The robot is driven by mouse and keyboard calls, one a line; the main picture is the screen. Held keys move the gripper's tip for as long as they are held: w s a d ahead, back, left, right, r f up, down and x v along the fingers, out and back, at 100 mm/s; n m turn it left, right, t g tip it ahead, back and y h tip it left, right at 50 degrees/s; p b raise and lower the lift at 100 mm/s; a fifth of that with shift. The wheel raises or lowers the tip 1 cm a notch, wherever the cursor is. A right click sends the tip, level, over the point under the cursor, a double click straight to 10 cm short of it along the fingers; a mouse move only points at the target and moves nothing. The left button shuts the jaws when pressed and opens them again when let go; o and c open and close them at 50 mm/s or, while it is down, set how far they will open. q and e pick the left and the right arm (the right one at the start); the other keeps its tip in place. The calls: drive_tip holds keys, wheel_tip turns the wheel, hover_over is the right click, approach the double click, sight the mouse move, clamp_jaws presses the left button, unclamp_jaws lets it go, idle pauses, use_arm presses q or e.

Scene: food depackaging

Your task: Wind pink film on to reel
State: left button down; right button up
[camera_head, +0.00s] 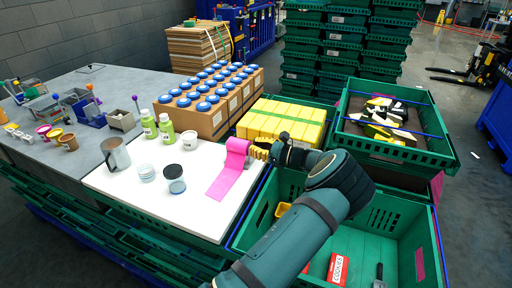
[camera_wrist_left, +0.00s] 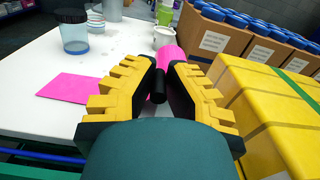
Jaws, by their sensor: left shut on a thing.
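The pink film (camera_head: 226,184) lies as a flat strip on the white board, and its far end runs up onto a pink roll on the reel (camera_head: 238,147). In the left wrist view the flat film (camera_wrist_left: 68,88) lies at left and the pink roll (camera_wrist_left: 170,54) is straight ahead. My left gripper (camera_head: 252,151) is at the right side of the reel. Its yellow-and-black fingers (camera_wrist_left: 164,74) are shut on the reel's black handle (camera_wrist_left: 158,86). The fingers hide part of the reel. My right gripper is not in view.
Yellow packs (camera_head: 282,119) stand right beside the gripper. A cardboard box of blue-lidded jars (camera_head: 208,112) stands behind. Green bottles (camera_head: 166,128), a white cup (camera_head: 189,140) and a dark-topped jar (camera_head: 174,179) stand on the white board (camera_head: 150,200). A green crate (camera_head: 385,215) is in front.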

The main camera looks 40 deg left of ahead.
use_arm(q)
drive_tip(key=n, duration=0.1)
drive_tip(key=s+f+n, duration=0.1)
drive_tip(key=n, duration=0.1)
drive_tip(key=shift+s+f, duration=0.1)
drive_tip(key=shift+f, duration=0.05)
drive_tip(key=shift+s+d+f+n+b, duration=0.15)
drive_tip(key=shift+f+n+b, duration=0.2)
drive_tip(key=shift+n, duration=0.55)
drive_tip(key=shift+s+a+f+n+b, duration=0.2)
drive_tip(key=shift+n+b, duration=0.25)
drive_tip(key=shift+n, duration=0.45)
drive_tip(key=c, duration=1)
unclamp_jaws()
drive_tip(key=shift+w, duration=0.1)
drive_tip(key=shift+w+d, duration=0.1)
drive_tip(key=shift+d, duration=0.3)
drive_tip(key=v, duration=1.1)
drive_tip(key=shift+d, duration=0.2)
